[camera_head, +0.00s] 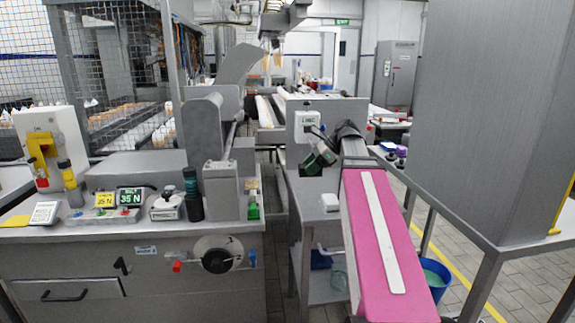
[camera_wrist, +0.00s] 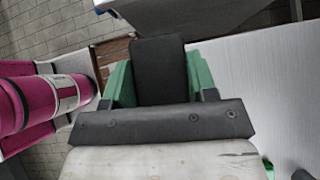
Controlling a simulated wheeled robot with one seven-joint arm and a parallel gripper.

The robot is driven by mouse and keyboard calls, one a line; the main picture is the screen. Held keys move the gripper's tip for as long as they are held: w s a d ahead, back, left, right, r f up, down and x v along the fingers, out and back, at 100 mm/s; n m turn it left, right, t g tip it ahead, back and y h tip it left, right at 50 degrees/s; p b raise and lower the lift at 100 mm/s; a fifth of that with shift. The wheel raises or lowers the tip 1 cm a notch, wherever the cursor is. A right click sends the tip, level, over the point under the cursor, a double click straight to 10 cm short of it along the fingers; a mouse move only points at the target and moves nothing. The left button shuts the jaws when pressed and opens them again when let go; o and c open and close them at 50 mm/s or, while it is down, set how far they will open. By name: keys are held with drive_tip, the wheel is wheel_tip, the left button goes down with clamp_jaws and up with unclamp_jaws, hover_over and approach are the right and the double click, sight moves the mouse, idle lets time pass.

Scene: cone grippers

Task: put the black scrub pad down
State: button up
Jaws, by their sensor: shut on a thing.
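The black scrub pad (camera_wrist: 158,68) stands up between the green fingers of my gripper (camera_wrist: 160,88) in the wrist view. The fingers press on its left and right sides, and its lower part is hidden behind the dark bar of the gripper. In the head view my gripper (camera_head: 318,158) is at the end of my pink arm, in front of a grey machine housing (camera_head: 326,112). The pad cannot be made out clearly there. I cannot tell whether the pad touches anything besides the fingers.
At left is a grey workbench (camera_head: 130,238) with bottles, a small scale (camera_head: 167,205) and displays. A low grey stand (camera_head: 325,219) is below my gripper. A tall grey cabinet (camera_head: 495,120) and a blue bucket (camera_head: 436,279) are at right. Tiled floor shows between them.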

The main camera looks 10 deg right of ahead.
drive_tip(key=m+t, duration=0.1)
drive_tip(key=a+m+t, duration=0.1)
drive_tip(key=m, duration=0.1)
drive_tip(key=shift+w+h, duration=0.15)
drive_tip(key=shift+h, duration=0.15)
drive_tip(key=m+t, duration=0.1)
drive_tip(key=w+m+t+h, duration=0.1)
drive_tip(key=m, duration=0.1)
drive_tip(key=shift+a+r+m+t, duration=0.2)
drive_tip(key=shift+m+t, duration=0.1)
drive_tip(key=shift+t, duration=0.1)
drive_tip(key=m+h, duration=0.1)
drive_tip(key=r+m+t+h, duration=0.1)
drive_tip(key=m, duration=0.1)
drive_tip(key=shift+w+r+t, duration=0.1)
drive_tip(key=shift+w+t, duration=0.2)
drive_tip(key=shift+w, duration=0.1)
drive_tip(key=shift+w+r+m+t+h, duration=0.2)
drive_tip(key=shift+r+m+t+h, duration=0.15)
drive_tip(key=shift+r+m+h, duration=0.5)
drive_tip(key=shift+w+r+m+t+h, duration=0.15)
drive_tip(key=shift+r+m+t+h, duration=0.3)
drive_tip(key=shift+m, duration=0.7)
drive_tip(key=shift+f, duration=0.25)
